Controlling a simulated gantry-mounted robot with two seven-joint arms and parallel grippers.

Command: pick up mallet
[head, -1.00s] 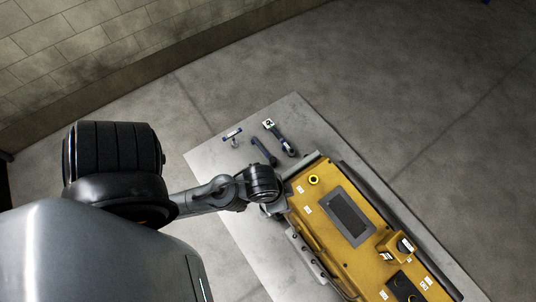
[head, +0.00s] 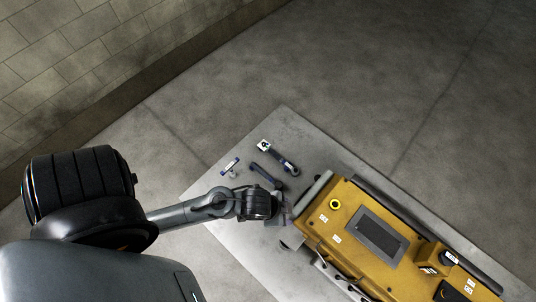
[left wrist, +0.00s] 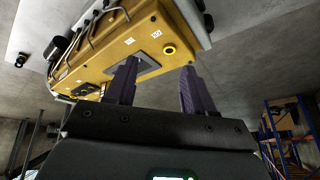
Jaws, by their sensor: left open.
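Several small tools lie on the grey table (head: 296,124) in the head view, and I cannot tell for sure which is the mallet. One dark tool has a pale square end (head: 264,146), a second is a dark bar-shaped tool (head: 265,175), and a third is a short blue and white piece (head: 230,166). My left gripper (head: 284,217) is beside the near-left end of the yellow engine, below these tools in the picture. In the left wrist view its two fingers (left wrist: 160,85) are apart with nothing between them. No loose tool shows there. My right gripper is not in view.
The yellow engine (head: 342,216) fills the table's right side, close to my left gripper; it also shows in the left wrist view (left wrist: 110,55). A blue and orange rack (left wrist: 287,130) stands in the background there. The table's upper corner is clear.

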